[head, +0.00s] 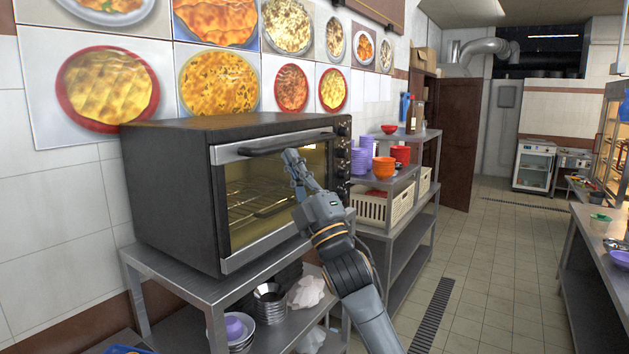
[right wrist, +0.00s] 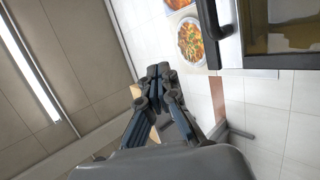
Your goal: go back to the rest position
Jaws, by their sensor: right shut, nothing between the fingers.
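My right gripper (head: 292,157) is raised in front of the oven's glass door, just below its dark handle, in the head view. Its fingers are shut with nothing between them. In the right wrist view the closed fingers (right wrist: 158,72) point toward the tiled wall, with the oven (right wrist: 285,25) at the upper right. I cannot tell whether the fingertips touch the handle. My left gripper is not in view.
The black oven (head: 170,185) stands on a metal table (head: 185,285), its door shut. Bowls sit on the shelf below. A metal shelf (head: 405,205) with crates and red bowls stands beyond. Another counter (head: 590,235) is at the right. The tiled aisle floor (head: 490,270) is clear.

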